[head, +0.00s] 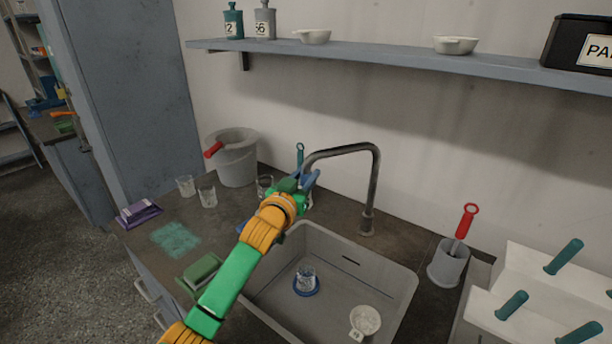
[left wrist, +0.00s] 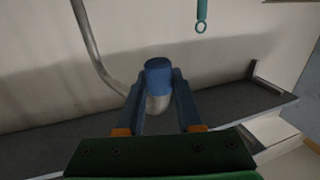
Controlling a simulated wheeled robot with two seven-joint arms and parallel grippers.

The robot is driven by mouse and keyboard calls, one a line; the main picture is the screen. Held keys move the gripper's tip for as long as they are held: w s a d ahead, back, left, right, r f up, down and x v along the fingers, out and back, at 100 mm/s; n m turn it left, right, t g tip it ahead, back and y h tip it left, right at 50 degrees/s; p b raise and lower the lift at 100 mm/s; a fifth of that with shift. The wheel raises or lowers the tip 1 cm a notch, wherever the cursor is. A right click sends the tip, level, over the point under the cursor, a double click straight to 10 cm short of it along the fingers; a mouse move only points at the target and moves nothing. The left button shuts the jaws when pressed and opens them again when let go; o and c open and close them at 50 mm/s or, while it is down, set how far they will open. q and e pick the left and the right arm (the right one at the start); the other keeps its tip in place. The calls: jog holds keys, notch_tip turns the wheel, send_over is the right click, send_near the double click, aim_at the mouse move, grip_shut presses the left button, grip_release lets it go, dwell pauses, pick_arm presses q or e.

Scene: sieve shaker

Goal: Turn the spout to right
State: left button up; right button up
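The spout is a grey bent metal pipe (head: 342,150) on a post behind the sink. It reaches left over the counter behind the sink's left part, and its free end is partly hidden by my left gripper (head: 309,180). In the left wrist view the two blue fingers of my left gripper (left wrist: 159,90) stand on either side of the spout's end, which has a blue tip (left wrist: 158,70). The fingers are very close to it; whether they press on it I cannot tell. My right gripper is not in view.
The grey sink (head: 400,300) holds a glass (head: 305,278) on a blue ring and a white strainer-like dish (head: 365,321). A grey bucket (head: 237,165) and glasses stand at left. A grey holder with a red-handled tool (head: 448,265) stands right of the post. A shelf (head: 390,58) runs above.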

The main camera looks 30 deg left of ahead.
pick_arm(q)
grip_shut()
dwell(1.1)
